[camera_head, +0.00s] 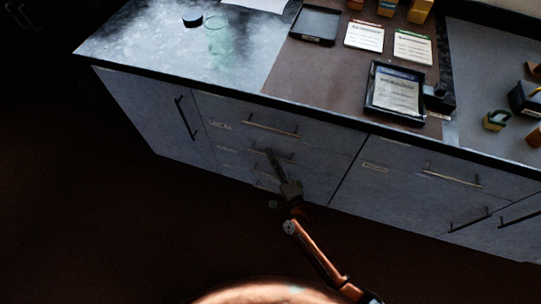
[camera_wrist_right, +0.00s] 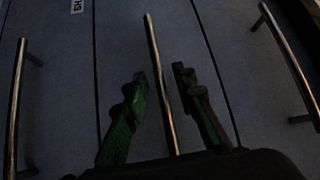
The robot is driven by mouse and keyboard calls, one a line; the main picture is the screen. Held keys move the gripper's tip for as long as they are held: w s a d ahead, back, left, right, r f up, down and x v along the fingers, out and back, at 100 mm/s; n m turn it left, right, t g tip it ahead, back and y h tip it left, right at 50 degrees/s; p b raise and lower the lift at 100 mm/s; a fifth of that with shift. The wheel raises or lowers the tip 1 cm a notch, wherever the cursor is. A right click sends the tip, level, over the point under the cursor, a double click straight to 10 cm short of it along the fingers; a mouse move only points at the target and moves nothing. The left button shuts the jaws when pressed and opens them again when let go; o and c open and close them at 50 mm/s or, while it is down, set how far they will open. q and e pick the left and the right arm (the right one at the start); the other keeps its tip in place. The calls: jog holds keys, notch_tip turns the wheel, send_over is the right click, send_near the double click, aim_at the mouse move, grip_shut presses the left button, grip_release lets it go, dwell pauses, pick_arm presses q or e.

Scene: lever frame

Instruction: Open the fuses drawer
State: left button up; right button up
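A stack of grey drawers (camera_head: 235,133) with metal bar handles and small labels stands below the counter. The labels are too small or cut off to read, so I cannot tell which drawer is the fuses one. My right gripper (camera_head: 272,157) is at the second drawer from the top of this stack. In the right wrist view the right gripper (camera_wrist_right: 160,100) is open. Its two fingers stand on either side of a bar handle (camera_wrist_right: 153,50), without visibly closing on it. The drawers in view look shut. My left gripper is not in view.
Neighbouring bar handles lie to the left (camera_wrist_right: 17,100) and right (camera_wrist_right: 288,58) in the right wrist view. A cabinet door (camera_head: 150,112) with an upright handle is left of the stack. Above, the counter (camera_head: 150,50) holds trays, cards and a green glass (camera_head: 215,35).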

jog(key=shift+w+a, duration=0.25)
jog(key=shift+w, duration=0.4)
jog(key=shift+c, duration=0.5)
grip_shut()
